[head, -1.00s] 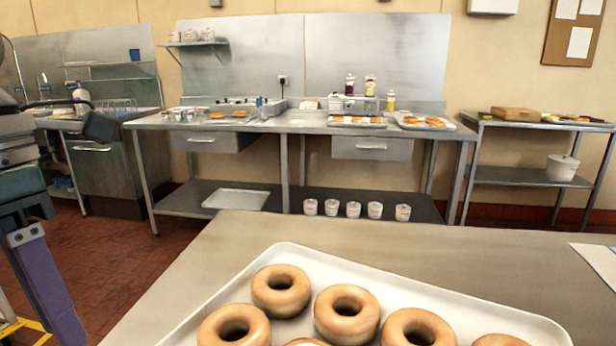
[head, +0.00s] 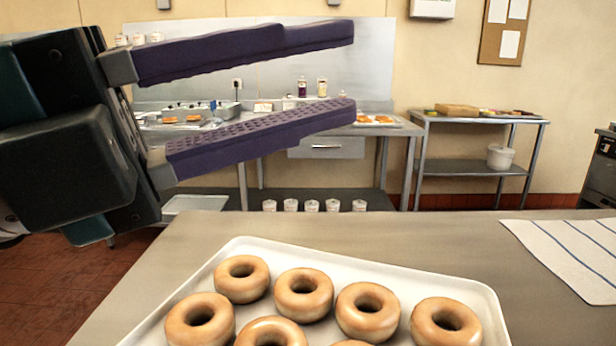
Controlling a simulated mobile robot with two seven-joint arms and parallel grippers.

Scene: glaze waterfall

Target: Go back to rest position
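My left gripper (head: 350,72) reaches in from the left in the head view, raised above the near table and in front of the back counter. Its two purple fingers point right and stand wide apart, with nothing between them. It is apart from the donuts below. My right gripper is not in view.
A white tray (head: 240,246) with several glazed donuts (head: 303,294) lies on the near metal table (head: 450,235). A striped cloth (head: 565,250) lies at the right. A steel counter and a side table (head: 480,118) stand along the wall. Red floor shows at lower left.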

